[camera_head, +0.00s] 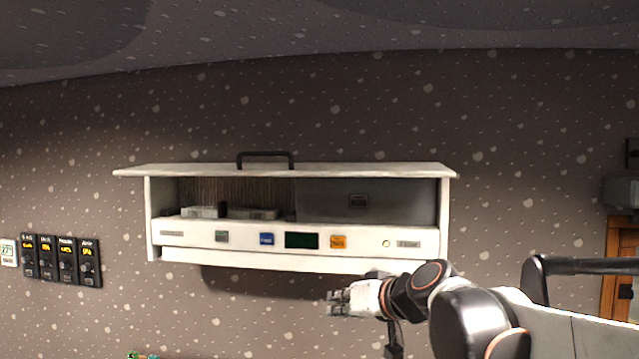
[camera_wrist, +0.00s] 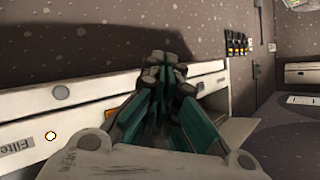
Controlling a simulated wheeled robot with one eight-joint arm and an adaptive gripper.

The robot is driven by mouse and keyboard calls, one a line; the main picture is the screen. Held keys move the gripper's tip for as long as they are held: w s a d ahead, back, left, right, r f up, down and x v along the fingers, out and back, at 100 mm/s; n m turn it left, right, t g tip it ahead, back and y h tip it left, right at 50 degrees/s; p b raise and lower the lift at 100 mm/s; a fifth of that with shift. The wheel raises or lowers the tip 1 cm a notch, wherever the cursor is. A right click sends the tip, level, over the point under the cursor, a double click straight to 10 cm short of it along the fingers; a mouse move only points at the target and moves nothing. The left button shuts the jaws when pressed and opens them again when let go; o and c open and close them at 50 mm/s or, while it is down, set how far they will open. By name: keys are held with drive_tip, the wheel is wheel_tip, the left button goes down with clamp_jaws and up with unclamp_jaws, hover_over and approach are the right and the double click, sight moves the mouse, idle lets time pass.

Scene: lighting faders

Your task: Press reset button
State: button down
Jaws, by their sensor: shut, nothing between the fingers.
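A white wall cabinet (camera_head: 300,261) carries a front panel with a grey-green button (camera_head: 222,236), a blue button (camera_head: 266,239), a dark green display (camera_head: 302,240) and an orange button (camera_head: 338,241). Their lettering is too small to read, so I cannot tell which one is reset. My gripper (camera_head: 336,302) is shut and empty, below the panel in the head view, pointing left. In the wrist view my gripper (camera_wrist: 157,90) shows teal finger pads close together.
A small lit yellow lamp (camera_head: 386,243) and a label (camera_head: 408,244) sit right of the buttons. The cabinet has a dark top handle (camera_head: 265,154). Several black control modules (camera_head: 62,260) and a white thermostat-like unit (camera_head: 8,253) are on the left wall.

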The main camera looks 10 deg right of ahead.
drive_tip(key=w+d+r+m+t+p, duration=0.1)
drive_tip(key=w+d+r+p, duration=0.2)
drive_tip(key=r, duration=0.5)
drive_tip(key=w+d+r+m+t+y+p, duration=0.1)
drive_tip(key=w+r+p, duration=0.3)
drive_tip(key=r, duration=0.4)
drive_tip(key=shift+w+d+r+m+t+y+p, duration=0.25)
drive_tip(key=shift+d+r+m+t+p, duration=0.2)
drive_tip(key=shift+d, duration=0.45)
drive_tip(key=shift+d, duration=0.1)
